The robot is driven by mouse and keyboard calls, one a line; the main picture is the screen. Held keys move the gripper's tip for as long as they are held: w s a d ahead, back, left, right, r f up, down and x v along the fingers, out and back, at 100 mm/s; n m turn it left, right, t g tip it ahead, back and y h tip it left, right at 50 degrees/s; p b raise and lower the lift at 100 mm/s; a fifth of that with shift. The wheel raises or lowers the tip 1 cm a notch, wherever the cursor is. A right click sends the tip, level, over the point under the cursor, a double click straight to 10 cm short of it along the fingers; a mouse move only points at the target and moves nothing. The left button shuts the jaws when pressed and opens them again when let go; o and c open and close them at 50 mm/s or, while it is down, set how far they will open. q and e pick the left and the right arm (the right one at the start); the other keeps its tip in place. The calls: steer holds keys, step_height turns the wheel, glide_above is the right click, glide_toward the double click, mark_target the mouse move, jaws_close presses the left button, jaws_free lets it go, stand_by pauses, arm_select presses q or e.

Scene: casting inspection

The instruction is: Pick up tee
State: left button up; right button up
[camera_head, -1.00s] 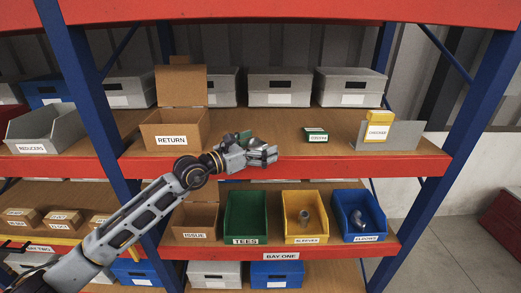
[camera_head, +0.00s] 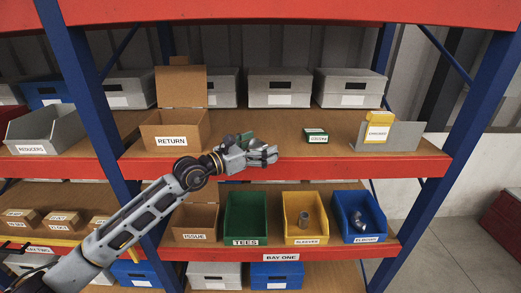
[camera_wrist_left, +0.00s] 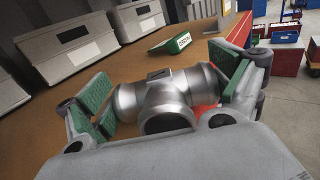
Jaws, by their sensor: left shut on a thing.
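The tee (camera_wrist_left: 160,97) is a shiny grey metal pipe fitting with three openings. In the left wrist view it lies across between the green-padded fingers of my left gripper (camera_head: 262,155). The gripper is shut on it, with a pad at each end of its straight run. In the head view the gripper is at the front edge of the upper shelf, and its fingers mostly hide the tee. My right gripper is not in view.
An open RETURN box (camera_head: 175,142) stands left of the gripper. A small green box (camera_head: 315,135) and a yellow box (camera_head: 379,127) are to the right. Below are the ISSUE box (camera_head: 195,237), empty green TEES bin (camera_head: 245,229), yellow SLEEVES bin (camera_head: 305,232) and blue bin (camera_head: 362,229).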

mark_target(260, 144)
arm_select(q)
steer(key=shift+r, duration=0.15)
steer(key=shift+r+b, duration=0.65)
steer(key=shift+r, duration=4.3)
